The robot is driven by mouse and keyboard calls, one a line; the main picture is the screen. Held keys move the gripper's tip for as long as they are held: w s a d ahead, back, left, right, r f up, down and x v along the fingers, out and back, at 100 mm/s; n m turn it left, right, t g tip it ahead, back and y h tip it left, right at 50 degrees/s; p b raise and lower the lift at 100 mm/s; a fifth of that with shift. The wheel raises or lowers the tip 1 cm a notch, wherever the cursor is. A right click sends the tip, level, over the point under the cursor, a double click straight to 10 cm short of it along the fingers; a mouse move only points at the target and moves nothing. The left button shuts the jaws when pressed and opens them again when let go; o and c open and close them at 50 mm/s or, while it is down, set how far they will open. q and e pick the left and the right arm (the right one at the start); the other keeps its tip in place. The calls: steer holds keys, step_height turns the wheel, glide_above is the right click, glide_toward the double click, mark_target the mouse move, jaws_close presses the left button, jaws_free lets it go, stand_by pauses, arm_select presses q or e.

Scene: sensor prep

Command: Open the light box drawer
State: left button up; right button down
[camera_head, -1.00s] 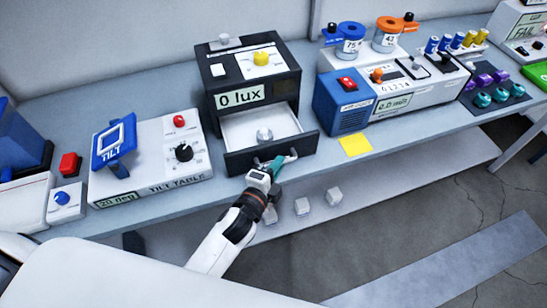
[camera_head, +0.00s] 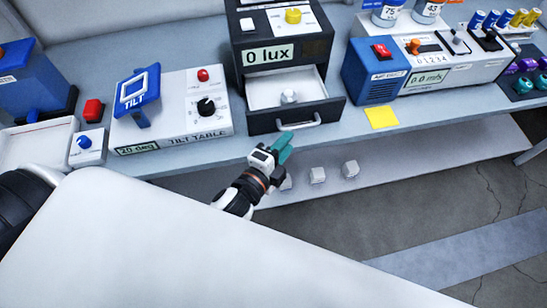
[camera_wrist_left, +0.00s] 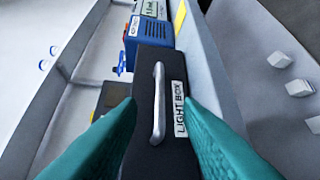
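The black light box (camera_head: 290,32) stands on the bench with "0 lux" on its front. Its drawer (camera_head: 265,92) is pulled out, showing a white inside with a small pale round piece (camera_head: 289,96) in it. The silver handle (camera_head: 299,126) is on the drawer's black front; it also shows in the left wrist view (camera_wrist_left: 158,105) beside the "LIGHT BOX" label. My left gripper (camera_head: 285,146) is just in front of and below the handle, apart from it. My right gripper is not in view.
The tilt table (camera_head: 185,130) stands left of the light box. A blue unit (camera_head: 377,68) and a yellow note (camera_head: 381,117) are to the right. Several pale cubes (camera_head: 318,175) lie on the lower shelf. Open floor lies at the lower right.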

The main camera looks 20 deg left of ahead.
arm_select(q)
steer(key=v, duration=0.5)
steer(key=shift+s+b, duration=0.25)
steer(key=shift+b, duration=0.15)
steer(key=s+a+f+n+g+y, duration=0.1)
steer(key=s+f+n+g, duration=0.25)
steer(key=f, duration=1.15)
steer(key=s+a+f+n+g+y, duration=0.1)
steer(key=s+a+f+n+g, duration=0.2)
steer(key=f, duration=1.2)
steer(key=s+a+f+n+g, duration=0.3)
steer(key=s+f+n+g, duration=0.1)
steer(key=s+f, duration=0.5)
steer(key=s+a+f+n+g+y, duration=0.1)
steer(key=s+a+f+n+g, duration=0.2)
steer(key=s+f, duration=0.6)
steer(key=s+n+g, duration=0.1)
steer(key=s+n, duration=0.1)
steer(key=s, duration=0.1)
steer(key=shift+s+f+n, duration=0.3)
steer(key=shift+s+n, duration=0.05)
